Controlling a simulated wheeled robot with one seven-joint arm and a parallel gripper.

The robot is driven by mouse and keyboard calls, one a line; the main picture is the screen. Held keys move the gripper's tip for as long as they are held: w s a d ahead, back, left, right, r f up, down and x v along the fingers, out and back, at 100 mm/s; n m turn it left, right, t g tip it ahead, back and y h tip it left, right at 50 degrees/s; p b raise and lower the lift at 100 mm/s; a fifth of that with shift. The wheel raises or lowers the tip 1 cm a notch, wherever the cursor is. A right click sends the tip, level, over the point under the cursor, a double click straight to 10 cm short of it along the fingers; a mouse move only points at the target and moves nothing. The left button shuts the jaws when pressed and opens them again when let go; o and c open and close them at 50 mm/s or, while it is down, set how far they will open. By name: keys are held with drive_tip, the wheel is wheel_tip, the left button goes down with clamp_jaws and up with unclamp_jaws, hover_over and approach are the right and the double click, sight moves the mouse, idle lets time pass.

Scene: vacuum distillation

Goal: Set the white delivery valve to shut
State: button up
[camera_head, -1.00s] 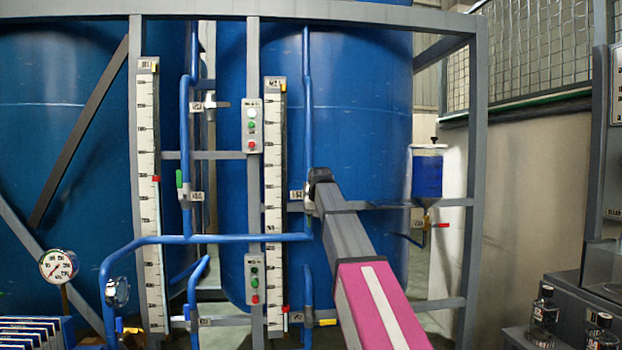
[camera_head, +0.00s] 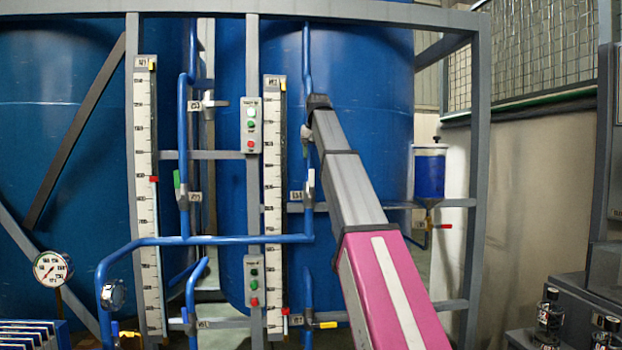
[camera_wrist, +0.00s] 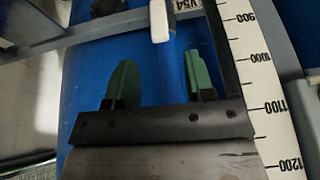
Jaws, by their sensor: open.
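The white-handled valve (camera_head: 310,186) sits on a thin blue vertical pipe right of the second level scale in the head view. Its handle stands upright, in line with the pipe. A small tag (camera_head: 296,196) is beside it. In the wrist view a white handle (camera_wrist: 159,20) shows at the top, next to a tag (camera_wrist: 185,5) reading V54. My gripper (camera_wrist: 160,57) has two green fingers spread apart with nothing between them. The handle lies beyond the fingertips, between their lines, apart from them. In the head view my arm's end is above the valve, and the fingers cannot be made out clearly.
The level scale (camera_head: 274,150) runs close beside the pipe and along the right of the wrist view (camera_wrist: 262,95). A grey crossbar (camera_head: 380,206) passes behind the valve. Button boxes (camera_head: 251,125) and a green-handled valve (camera_head: 180,190) are to the left. A blue tank stands behind.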

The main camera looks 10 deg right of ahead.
sight(311, 175)
drive_tip(key=x, duration=0.9)
drive_tip(key=shift+w+f, duration=0.1)
drive_tip(key=shift+f, duration=0.2)
drive_tip(key=shift+c, duration=0.3)
clamp_jaws()
